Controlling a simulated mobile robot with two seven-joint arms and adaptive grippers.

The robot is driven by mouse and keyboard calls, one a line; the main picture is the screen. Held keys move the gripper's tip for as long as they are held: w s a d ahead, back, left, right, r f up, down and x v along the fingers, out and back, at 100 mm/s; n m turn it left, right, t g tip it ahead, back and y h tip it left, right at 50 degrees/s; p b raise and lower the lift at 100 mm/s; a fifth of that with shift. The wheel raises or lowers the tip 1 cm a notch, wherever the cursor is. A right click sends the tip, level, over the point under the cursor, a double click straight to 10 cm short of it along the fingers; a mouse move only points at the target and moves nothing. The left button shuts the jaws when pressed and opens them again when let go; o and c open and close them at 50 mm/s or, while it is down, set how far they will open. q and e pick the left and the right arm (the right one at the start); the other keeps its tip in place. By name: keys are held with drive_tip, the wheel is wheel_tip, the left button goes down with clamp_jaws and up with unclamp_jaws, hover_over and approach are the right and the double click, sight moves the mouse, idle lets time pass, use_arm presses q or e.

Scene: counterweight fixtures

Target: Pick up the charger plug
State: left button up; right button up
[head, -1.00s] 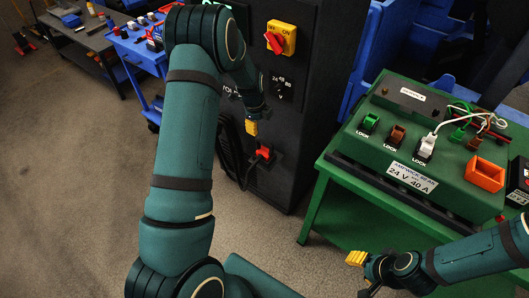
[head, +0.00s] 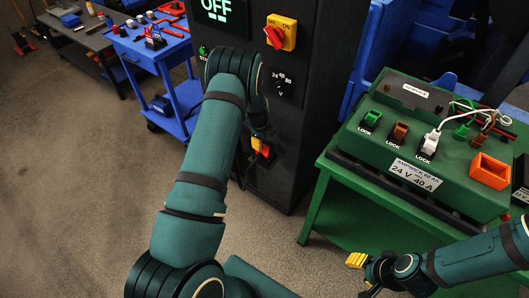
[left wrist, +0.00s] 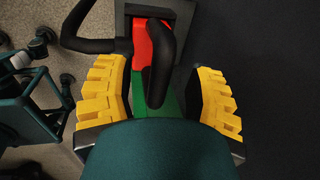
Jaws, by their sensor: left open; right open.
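The charger plug (head: 265,151) shows as a small red piece low on the dark cabinet's front in the head view, partly hidden by my left gripper (head: 257,143). In the left wrist view, the red and green plug body (left wrist: 144,42) has black cable loops around it. The yellow fingers of my left gripper (left wrist: 155,98) are open, one on each side of it, with gaps visible. Part of the plug is hidden by my wrist and a cable. My right gripper (head: 356,260) is open and empty, low in front of the green bench.
The dark cabinet (head: 315,120) carries a red and yellow switch (head: 281,33) and an OFF display (head: 220,10). The green bench (head: 325,207) holds a battery unit with several lock sockets and an orange box (head: 489,171). A blue cart (head: 165,75) stands behind left.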

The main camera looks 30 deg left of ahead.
use_arm(q)
drive_tip(key=shift+w+f, duration=0.1)
drive_tip(key=shift+f, duration=0.25)
drive_tip(key=shift+o, duration=0.2)
clamp_jaws()
drive_tip(key=shift+r, duration=0.1)
wheel_tip(320, 180, up, 10)
drive_tip(key=shift+p, duration=0.75)
